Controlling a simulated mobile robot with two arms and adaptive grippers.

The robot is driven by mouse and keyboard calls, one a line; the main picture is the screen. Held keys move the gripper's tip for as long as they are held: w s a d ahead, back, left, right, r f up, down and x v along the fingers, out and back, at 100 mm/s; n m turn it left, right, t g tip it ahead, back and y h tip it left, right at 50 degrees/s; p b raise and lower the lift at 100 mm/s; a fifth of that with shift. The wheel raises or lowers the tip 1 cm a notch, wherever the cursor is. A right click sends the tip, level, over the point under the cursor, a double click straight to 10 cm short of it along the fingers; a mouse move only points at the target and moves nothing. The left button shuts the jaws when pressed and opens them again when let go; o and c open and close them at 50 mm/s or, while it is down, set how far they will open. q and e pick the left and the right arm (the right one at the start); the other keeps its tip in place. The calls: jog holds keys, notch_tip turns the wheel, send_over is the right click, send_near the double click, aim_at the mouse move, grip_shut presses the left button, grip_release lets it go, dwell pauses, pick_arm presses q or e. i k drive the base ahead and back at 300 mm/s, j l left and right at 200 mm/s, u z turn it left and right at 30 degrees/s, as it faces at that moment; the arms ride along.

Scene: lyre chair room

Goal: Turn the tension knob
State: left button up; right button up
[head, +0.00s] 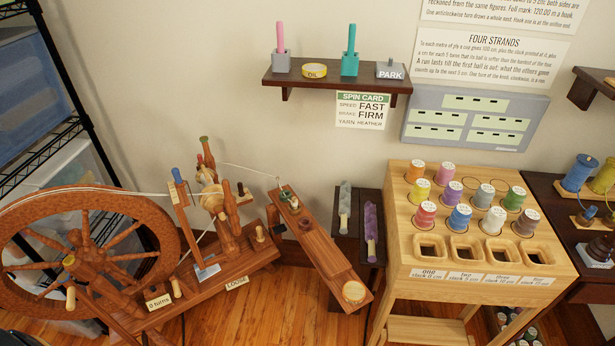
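A wooden spinning wheel stands at the left, with its large spoked drive wheel (165,222) at the far left and a sloping base (205,290). A small pale peg-shaped knob (176,287) sits on the base beside a "0 turns" label (158,302). A "LOOSE" label (237,283) is farther right on the base. Another small light-topped knob (260,232) stands near the upright posts. I cannot tell for sure which is the tension knob. A post with a blue top (177,175) and the flyer parts (213,198) rise above the base. Neither gripper is in view.
A wooden stand (400,255) with several colored spools is at the right. A wall shelf (335,82) hangs above a "SPIN CARD" (363,110) reading fast, firm, heather. A black wire rack (85,90) is at the left edge. Some wooden floor (300,300) is bare.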

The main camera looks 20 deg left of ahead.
aim_at(260, 237)
jog(key=j+u, duration=0.2)
jog(key=u, duration=0.3)
jog(key=i+j+u, duration=0.1)
jog(key=u, duration=0.4)
